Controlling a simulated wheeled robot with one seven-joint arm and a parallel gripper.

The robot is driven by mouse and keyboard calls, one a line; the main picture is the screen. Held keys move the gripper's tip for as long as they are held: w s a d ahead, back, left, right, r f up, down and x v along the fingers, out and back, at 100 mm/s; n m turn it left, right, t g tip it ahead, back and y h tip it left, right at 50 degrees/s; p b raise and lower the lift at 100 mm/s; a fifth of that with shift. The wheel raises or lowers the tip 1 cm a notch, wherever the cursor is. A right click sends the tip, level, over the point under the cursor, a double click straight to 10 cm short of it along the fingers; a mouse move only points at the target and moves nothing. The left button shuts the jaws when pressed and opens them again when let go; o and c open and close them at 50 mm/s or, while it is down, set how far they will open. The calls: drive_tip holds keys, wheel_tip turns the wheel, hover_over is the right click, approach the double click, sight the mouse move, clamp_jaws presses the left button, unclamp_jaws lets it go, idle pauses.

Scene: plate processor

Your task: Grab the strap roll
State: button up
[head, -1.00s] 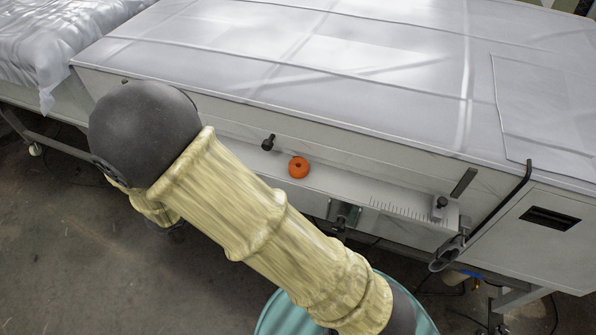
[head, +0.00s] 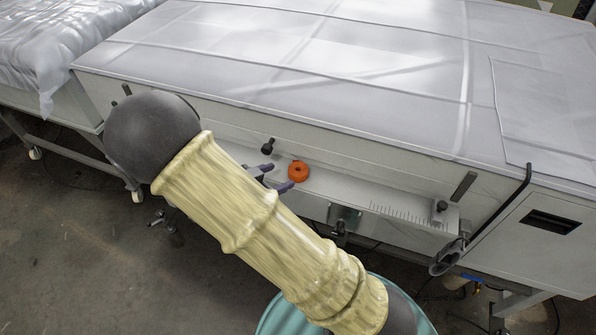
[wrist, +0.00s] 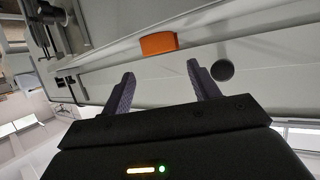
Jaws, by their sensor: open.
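The strap roll (head: 298,171) is a small orange ring lying on the narrow ledge along the machine's front side. In the wrist view the strap roll (wrist: 158,43) shows edge-on as an orange block ahead of the fingertips, roughly between their lines. My gripper (head: 276,177) has two dark purple fingers, which point toward the roll from its left in the head view. In the wrist view my gripper (wrist: 160,72) is open and empty, with a gap between its tips and the roll. My arm hides the rest of the gripper in the head view.
A black knob (head: 268,146) stands up left of the roll and also shows in the wrist view (wrist: 223,70), near the right finger. The ledge (head: 345,193) has a scale and a clamp (head: 440,208) farther right. The machine's covered top (head: 330,60) rises behind.

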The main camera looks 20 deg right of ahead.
sight(296, 170)
drive_tip(key=shift+x, duration=1.75)
drive_tip(key=x, duration=0.5)
drive_tip(key=shift+f, duration=0.25)
drive_tip(key=shift+c, duration=0.2)
drive_tip(key=c, duration=0.7)
